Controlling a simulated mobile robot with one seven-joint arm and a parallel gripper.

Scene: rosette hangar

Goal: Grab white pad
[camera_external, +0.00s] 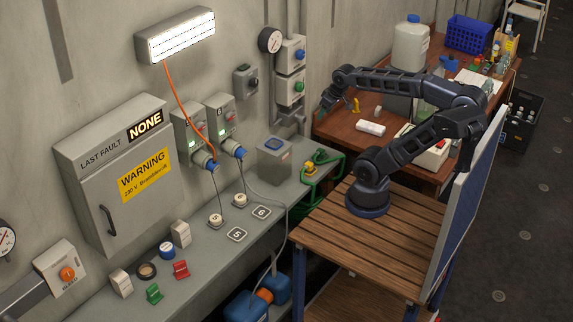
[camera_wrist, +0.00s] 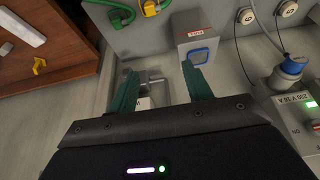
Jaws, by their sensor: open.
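The white pad (camera_external: 370,127) lies flat on the brown table in the external view. A white block that looks like the same pad (camera_wrist: 21,28) shows at the upper left of the wrist view, cut a little by shadow. My gripper (camera_external: 326,108) is at the table's left edge, above and to the left of the pad and apart from it. In the wrist view my gripper's teal fingers (camera_wrist: 160,82) are spread with nothing held between them. The pad is outside the fingers, to the left.
A white jug (camera_external: 411,43) and blue basket (camera_external: 469,34) are farther back. The grey bench holds a box with a blue top (camera_external: 274,157). The wall with its switch boxes is close to my gripper.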

